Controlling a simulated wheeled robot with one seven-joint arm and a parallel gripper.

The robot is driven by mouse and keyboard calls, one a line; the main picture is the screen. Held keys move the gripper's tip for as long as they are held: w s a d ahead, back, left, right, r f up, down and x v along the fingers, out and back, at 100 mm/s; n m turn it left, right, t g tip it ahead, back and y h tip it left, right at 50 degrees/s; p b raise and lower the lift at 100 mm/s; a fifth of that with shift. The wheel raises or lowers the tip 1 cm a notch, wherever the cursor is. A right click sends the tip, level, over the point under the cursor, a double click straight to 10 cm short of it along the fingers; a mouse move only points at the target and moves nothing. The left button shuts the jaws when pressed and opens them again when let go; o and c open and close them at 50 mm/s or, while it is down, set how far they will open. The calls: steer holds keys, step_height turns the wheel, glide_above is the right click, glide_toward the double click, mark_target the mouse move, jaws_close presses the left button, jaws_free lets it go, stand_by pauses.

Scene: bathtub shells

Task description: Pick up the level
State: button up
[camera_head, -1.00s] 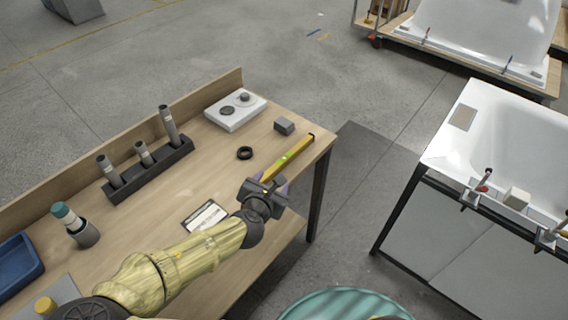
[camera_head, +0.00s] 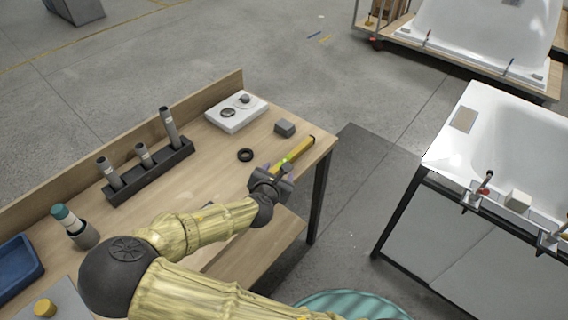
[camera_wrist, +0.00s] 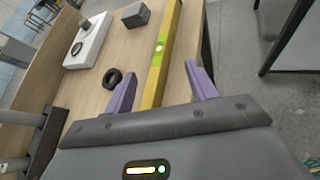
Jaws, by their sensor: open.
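The level is a long yellow bar with a green vial. In the head view the level (camera_head: 298,148) lies on the wooden table near its right end, its near end hidden by my gripper. In the wrist view the level (camera_wrist: 165,50) runs between the two purple fingers, closer to the left one. My gripper (camera_head: 278,168) is open, with its fingers apart at the near end of the level; it also shows in the wrist view (camera_wrist: 160,85). I see no finger clamped on the level. Whether the fingers touch the table cannot be told.
A black ring (camera_head: 245,155) and a grey block (camera_head: 285,128) lie close to the level. A white box with dials (camera_head: 236,112) stands behind them. A dark rack (camera_head: 150,170) holds upright tubes. A white bathtub shell (camera_head: 500,150) stands right, across a floor gap.

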steer(key=x, duration=0.3)
steer(key=shift+w+d+f, duration=0.15)
steer(key=shift+w+d, duration=0.05)
steer(key=shift+w, duration=0.15)
steer(key=shift+w+a+f, duration=0.1)
steer(key=shift+w, duration=0.1)
steer(key=p+x, duration=0.1)
steer(key=x, duration=0.4)
steer(key=shift+f, duration=0.2)
steer(key=shift+c, duration=0.5)
steer(key=c, duration=1.1)
